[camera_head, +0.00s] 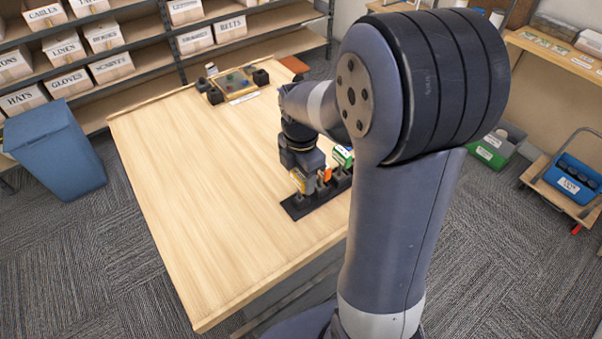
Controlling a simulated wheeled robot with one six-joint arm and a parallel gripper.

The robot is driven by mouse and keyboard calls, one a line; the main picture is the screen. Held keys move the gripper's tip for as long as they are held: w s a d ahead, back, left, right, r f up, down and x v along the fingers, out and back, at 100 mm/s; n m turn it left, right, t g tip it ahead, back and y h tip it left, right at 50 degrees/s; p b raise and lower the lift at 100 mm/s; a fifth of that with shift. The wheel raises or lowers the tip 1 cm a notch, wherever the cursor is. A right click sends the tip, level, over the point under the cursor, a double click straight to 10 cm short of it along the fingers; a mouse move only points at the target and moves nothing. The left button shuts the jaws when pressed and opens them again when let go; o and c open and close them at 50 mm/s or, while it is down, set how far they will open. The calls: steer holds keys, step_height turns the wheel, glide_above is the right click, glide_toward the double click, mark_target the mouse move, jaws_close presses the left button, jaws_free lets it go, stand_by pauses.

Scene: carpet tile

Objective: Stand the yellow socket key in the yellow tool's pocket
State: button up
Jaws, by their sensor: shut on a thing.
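The black tool rack (296,208) lies on the wooden table near its right edge. My gripper (302,176) points down over the left end of the rack and is shut on the yellow socket key (299,183), which shows as a small yellow patch at the jaws. An orange tool (326,175) and a green-and-white tool (343,156) stand in the rack to the right. The yellow tool's pocket and the key's lower end are too small and hidden to make out. I cannot tell whether the key is in a pocket.
A wooden tray (228,86) with dark parts lies at the far end of the table (190,190), near a brown-red block (294,64). The table's left and front are clear. A blue bin (55,150) stands left of the table. My arm hides part of the right side.

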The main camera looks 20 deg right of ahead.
steer(key=o, duration=1.4)
step_height(320, 180, up, 11)
steer(key=shift+f+b, duration=0.1)
steer(key=shift+b, duration=0.4)
steer(key=shift+f, duration=0.1)
step_height(320, 180, down, 11)
steer(key=shift+r+p, duration=0.1)
steer(key=shift+p, duration=0.45)
steer(key=shift+w+r+p, duration=0.1)
steer(key=shift+r+p, duration=0.3)
steer(key=shift+r, duration=0.55)
